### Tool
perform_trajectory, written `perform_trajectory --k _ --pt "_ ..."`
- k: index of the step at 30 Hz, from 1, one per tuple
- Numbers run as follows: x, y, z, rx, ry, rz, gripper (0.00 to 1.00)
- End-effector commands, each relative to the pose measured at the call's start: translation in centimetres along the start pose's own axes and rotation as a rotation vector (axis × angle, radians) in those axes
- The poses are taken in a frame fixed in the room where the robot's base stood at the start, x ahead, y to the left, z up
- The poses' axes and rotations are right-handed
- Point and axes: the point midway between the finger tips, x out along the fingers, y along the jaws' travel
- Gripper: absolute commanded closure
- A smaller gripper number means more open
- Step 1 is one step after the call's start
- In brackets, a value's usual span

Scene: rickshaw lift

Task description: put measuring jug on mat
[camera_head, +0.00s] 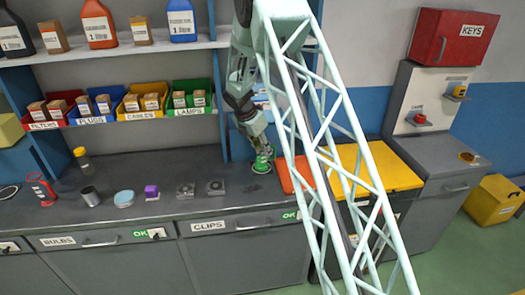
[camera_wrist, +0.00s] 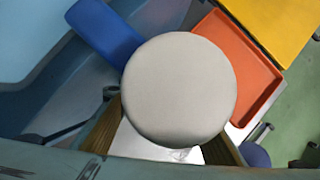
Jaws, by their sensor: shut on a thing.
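My gripper (camera_head: 260,150) is low over the back of the dark worktop, just left of the orange tray. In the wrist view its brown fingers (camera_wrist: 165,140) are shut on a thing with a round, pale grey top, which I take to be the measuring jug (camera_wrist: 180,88). A blue part sticks out behind the disc; I cannot tell if it belongs to the jug.
An orange tray (camera_head: 295,174) is close on the right, also in the wrist view (camera_wrist: 242,68), with a yellow surface (camera_head: 375,167) beyond. Shelves with bins (camera_head: 141,104) are above.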

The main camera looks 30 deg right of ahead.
Motion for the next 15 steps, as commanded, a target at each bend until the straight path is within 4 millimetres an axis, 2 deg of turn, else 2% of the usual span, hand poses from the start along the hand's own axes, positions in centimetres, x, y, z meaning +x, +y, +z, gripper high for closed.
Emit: perform_trajectory --k 8,9,12,15 --pt "0.31 -0.01 -0.12 0.0 0.0 0.0 0.82" --pt "0.28 -0.02 -0.12 0.0 0.0 0.0 0.66" --pt "0.26 -0.01 -0.11 0.0 0.0 0.0 0.57" --pt "0.26 -0.01 -0.11 0.0 0.0 0.0 0.56"
